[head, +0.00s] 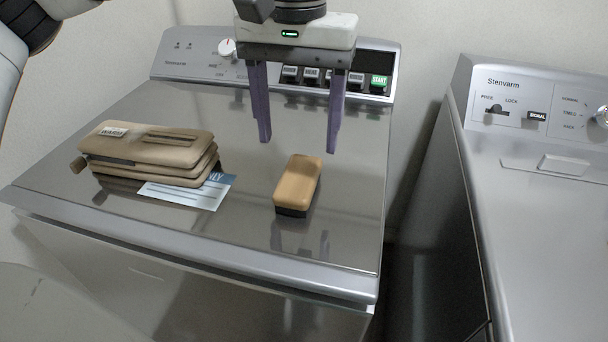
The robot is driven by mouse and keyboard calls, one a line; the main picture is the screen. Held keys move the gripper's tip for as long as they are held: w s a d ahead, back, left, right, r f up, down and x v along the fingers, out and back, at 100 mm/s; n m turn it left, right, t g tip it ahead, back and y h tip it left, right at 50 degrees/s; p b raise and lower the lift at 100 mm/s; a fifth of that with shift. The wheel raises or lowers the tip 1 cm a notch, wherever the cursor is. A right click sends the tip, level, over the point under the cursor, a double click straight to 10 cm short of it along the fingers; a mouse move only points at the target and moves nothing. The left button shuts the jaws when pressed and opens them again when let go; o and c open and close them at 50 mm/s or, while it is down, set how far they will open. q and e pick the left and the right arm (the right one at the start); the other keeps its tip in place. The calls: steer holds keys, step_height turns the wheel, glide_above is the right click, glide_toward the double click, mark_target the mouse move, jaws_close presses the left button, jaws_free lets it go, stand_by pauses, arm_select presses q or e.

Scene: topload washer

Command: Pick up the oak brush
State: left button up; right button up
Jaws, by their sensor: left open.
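The oak brush (298,183) is a small tan block with rounded corners and a dark underside. It lies on the closed steel lid of the washer (250,228), right of the lid's middle. My left gripper (299,146) points down with two purple fingers spread apart and nothing between them. It appears above and behind the brush, with a gap between fingertips and brush. My right gripper is not in view.
A brown stacked pouch (150,153) with a label lies on the left of the lid, on a blue and white card (188,193). The washer's control panel (195,58) stands behind. A second machine (545,200) stands at right, across a dark gap.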

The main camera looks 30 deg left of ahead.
mark_target(299, 175)
arm_select(q)
step_height(299, 175, down, 9)
steer(key=c, duration=1.2)
steer(key=shift+r, duration=5.1)
